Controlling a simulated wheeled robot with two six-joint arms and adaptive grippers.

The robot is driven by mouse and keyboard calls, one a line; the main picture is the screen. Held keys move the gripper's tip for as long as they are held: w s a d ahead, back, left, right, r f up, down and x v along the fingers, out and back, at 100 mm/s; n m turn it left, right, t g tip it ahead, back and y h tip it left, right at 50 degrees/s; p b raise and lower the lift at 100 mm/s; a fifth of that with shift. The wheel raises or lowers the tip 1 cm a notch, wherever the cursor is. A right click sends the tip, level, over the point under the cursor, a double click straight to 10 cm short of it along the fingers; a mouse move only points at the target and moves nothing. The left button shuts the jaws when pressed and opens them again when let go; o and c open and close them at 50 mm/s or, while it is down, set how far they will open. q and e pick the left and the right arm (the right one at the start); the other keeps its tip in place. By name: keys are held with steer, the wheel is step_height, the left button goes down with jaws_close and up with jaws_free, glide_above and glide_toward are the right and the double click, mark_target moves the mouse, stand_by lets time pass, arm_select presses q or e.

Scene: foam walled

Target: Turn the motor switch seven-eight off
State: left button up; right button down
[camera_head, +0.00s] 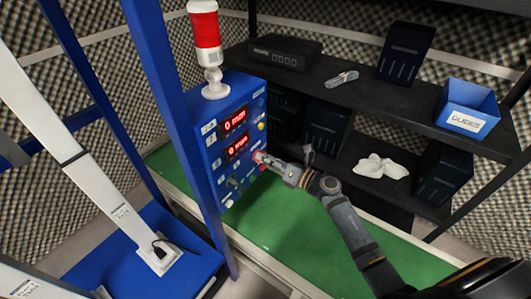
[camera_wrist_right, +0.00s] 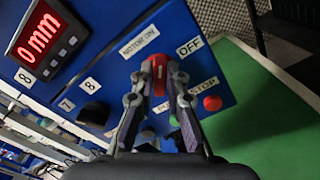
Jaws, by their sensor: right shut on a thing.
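The blue control panel (camera_head: 231,110) stands on the green bench, with two red displays and several knobs. My right gripper (camera_head: 262,157) reaches its right side from the right. In the right wrist view, my gripper (camera_wrist_right: 160,82) is shut on a red switch handle (camera_wrist_right: 159,63), which is partly hidden between the fingers. The switch's exact angle is hard to tell. My left gripper is not in view.
A red button (camera_wrist_right: 212,103) by a STOP label is right of the fingers. A black knob (camera_wrist_right: 93,114) sits left, near labels 7 and 8. A red-and-white beacon (camera_head: 205,40) tops the panel. A dark shelf (camera_head: 385,98) with a blue bin (camera_head: 466,106) stands behind.

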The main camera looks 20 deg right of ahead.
steer(key=shift+f+m+p, duration=0.1)
steer(key=shift+m+p, duration=3.55)
steer(key=shift+m, duration=1.45)
steer(key=shift+f, duration=0.1)
steer(key=c, duration=1.4)
jaws_free()
steer(key=shift+d, duration=0.1)
steer(key=shift+o, duration=0.2)
steer(key=v, duration=1.2)
